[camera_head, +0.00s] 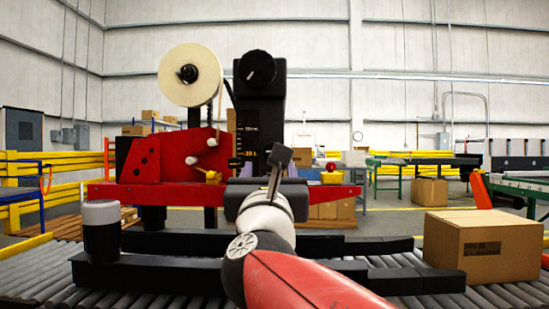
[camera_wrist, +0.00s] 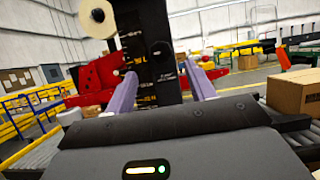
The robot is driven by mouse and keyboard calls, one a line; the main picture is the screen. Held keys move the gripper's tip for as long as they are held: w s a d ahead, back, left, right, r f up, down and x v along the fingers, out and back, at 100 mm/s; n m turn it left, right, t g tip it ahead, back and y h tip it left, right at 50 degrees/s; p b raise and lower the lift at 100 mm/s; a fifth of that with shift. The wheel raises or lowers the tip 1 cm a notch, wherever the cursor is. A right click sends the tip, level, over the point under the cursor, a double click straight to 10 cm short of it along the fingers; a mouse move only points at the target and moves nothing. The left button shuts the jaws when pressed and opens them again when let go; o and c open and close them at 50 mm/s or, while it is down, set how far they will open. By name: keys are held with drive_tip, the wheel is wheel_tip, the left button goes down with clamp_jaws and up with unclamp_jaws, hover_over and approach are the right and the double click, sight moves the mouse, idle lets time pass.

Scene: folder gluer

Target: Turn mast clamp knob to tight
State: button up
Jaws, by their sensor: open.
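The black mast (camera_head: 259,110) of the red machine stands upright behind my arm, with a yellow-marked scale on its front. A round black knob (camera_head: 257,68) with a pale pointer line sits on the mast's top block; I take it as the clamp knob. In the wrist view the mast (camera_wrist: 150,60) rises between my two finger tips, farther off, and its top is cut off. My gripper (camera_wrist: 161,84) is open and empty, with its pale purple fingers apart. In the head view my gripper (camera_head: 278,160) is below the knob, apart from it, partly hidden by my wrist.
A tape roll (camera_head: 190,75) is mounted left of the mast above the red machine body (camera_head: 165,160). Black rails (camera_head: 150,272) cross the roller conveyor in front. A cardboard box (camera_head: 483,247) stands at the right. A grey-capped motor (camera_head: 101,230) stands at the left.

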drive_tip(key=p+x, duration=0.1)
drive_tip(key=x, duration=0.6)
drive_tip(key=shift+w, duration=0.2)
drive_tip(key=c, duration=0.9)
